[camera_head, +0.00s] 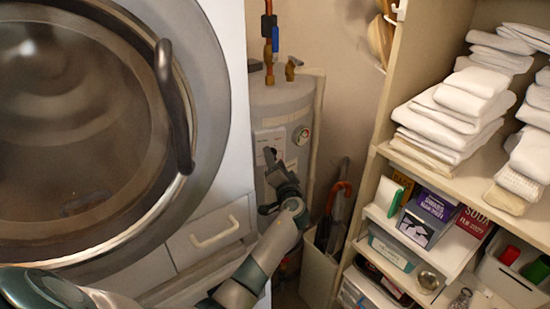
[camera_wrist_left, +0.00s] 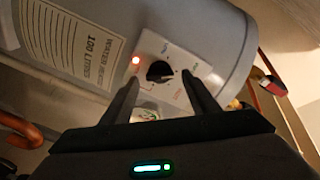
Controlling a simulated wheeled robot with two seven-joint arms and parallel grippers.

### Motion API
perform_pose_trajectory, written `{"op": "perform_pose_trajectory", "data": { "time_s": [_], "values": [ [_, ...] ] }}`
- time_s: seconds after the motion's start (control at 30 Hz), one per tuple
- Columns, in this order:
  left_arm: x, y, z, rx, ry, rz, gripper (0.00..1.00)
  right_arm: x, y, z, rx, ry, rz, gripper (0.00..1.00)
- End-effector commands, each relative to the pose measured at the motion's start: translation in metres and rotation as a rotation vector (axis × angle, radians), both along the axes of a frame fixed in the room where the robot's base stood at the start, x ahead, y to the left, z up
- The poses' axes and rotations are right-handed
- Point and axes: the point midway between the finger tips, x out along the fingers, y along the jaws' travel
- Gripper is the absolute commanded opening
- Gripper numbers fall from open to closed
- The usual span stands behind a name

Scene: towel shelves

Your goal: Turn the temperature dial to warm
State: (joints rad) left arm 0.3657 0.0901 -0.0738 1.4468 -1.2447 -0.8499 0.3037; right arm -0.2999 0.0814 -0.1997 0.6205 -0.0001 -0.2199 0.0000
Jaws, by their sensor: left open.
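The temperature dial (camera_wrist_left: 158,72) is a black round knob on a white panel (camera_wrist_left: 200,72) of the grey water heater (camera_wrist_left: 245,25). A red light glows beside it. Small coloured labels surround the dial; they are too small to read surely. A pale mark on the knob points roughly right in the left wrist view. The heater (camera_head: 285,97) stands behind the washer in the head view. My left gripper (camera_head: 271,160) is at the heater's front and hides the dial there. In the left wrist view its open fingers (camera_wrist_left: 160,77) straddle the dial; contact cannot be told.
A front-loading washer (camera_head: 212,75) stands close on the left. A shelf unit (camera_head: 392,75) with folded towels (camera_head: 460,105) and boxes is on the right.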

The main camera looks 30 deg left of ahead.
Motion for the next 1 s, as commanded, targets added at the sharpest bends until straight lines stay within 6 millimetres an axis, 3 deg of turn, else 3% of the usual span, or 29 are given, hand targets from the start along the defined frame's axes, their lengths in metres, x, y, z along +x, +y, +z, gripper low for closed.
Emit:
{"op": "perform_pose_trajectory", "data": {
  "time_s": [0.37, 0.53, 1.0],
  "values": [
    [0.0026, 0.0025, 0.0001, 0.000, -0.001, -0.001, 0.55, -0.0005, -0.0013, 0.0011, -0.001, 0.001, 0.001, 0.00],
    [0.0025, 0.0024, 0.0000, 0.000, -0.001, -0.001, 0.14, -0.0007, -0.0011, 0.0010, -0.001, 0.001, 0.001, 0.00],
    [0.0027, 0.0019, -0.0009, 0.069, 0.066, -0.001, 0.14, -0.0008, 0.0047, -0.0070, 0.005, 0.001, -0.002, 0.00]
  ]
}}
